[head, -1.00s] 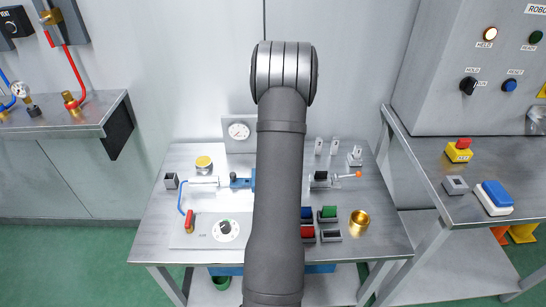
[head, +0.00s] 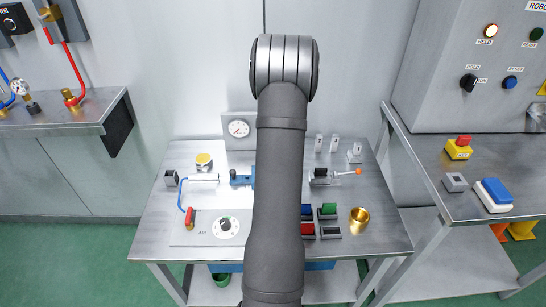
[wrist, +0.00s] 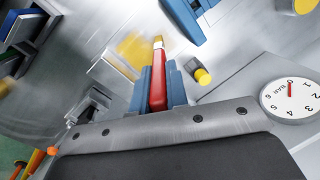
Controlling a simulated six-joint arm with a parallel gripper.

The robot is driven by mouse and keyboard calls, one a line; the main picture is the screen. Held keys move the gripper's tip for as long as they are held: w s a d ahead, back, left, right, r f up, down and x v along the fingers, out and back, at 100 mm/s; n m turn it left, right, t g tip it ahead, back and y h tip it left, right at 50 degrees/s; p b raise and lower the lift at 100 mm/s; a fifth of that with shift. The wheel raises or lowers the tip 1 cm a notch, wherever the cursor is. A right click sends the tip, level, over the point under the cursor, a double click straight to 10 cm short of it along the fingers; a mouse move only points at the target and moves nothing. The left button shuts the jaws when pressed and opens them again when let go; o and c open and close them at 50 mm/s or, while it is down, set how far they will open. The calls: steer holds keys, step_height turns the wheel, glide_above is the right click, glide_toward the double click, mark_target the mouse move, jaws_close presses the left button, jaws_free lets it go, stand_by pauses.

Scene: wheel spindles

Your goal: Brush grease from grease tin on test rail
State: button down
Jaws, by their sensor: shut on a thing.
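My gripper (wrist: 158,92) has blue fingers in the wrist view, shut on a red-handled brush (wrist: 157,80) with a pale tip. In the head view my arm hides the gripper and brush. The grease tin appears to be the yellow-topped round tin (head: 204,161) at the back left of the bench, also at the wrist view's top right corner (wrist: 305,5). The brush is apart from it. A blurred yellow patch (wrist: 133,50) lies behind the brush tip; I cannot tell what it is. I cannot pick out the test rail for certain.
A blue clamp (head: 241,180) stands mid-bench, behind it a pressure gauge (head: 238,129). A small yellow-capped piece (wrist: 202,76) is near the brush.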

steer(key=shift+s, duration=0.1)
steer(key=shift+s, duration=0.3)
steer(key=shift+s, duration=0.1)
steer(key=shift+s, duration=0.3)
stand_by(0.4)
steer(key=shift+s, duration=0.4)
steer(key=shift+s, duration=0.1)
steer(key=shift+s, duration=0.3)
steer(key=shift+s, duration=0.15)
